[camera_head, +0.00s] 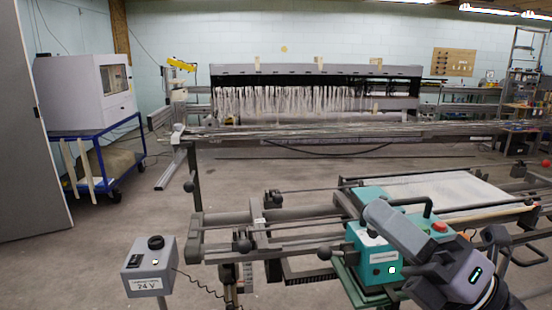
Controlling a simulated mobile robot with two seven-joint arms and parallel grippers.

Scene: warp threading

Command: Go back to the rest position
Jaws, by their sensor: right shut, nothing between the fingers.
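My right gripper (376,216) is at the lower right, at the end of my dark grey arm, which comes in from the right. It is shut and holds nothing. In the picture it lies across a teal machine box (372,249) with a red button and hides part of it. I cannot tell whether it touches the box. My left gripper is not in view.
A metal frame with rails (290,215) runs beside the teal box. A grey 24 V control box (149,266) stands at the lower left. A loom with hanging threads (300,98) is behind. A blue cart (92,143) stands left. The floor (120,225) between is clear.

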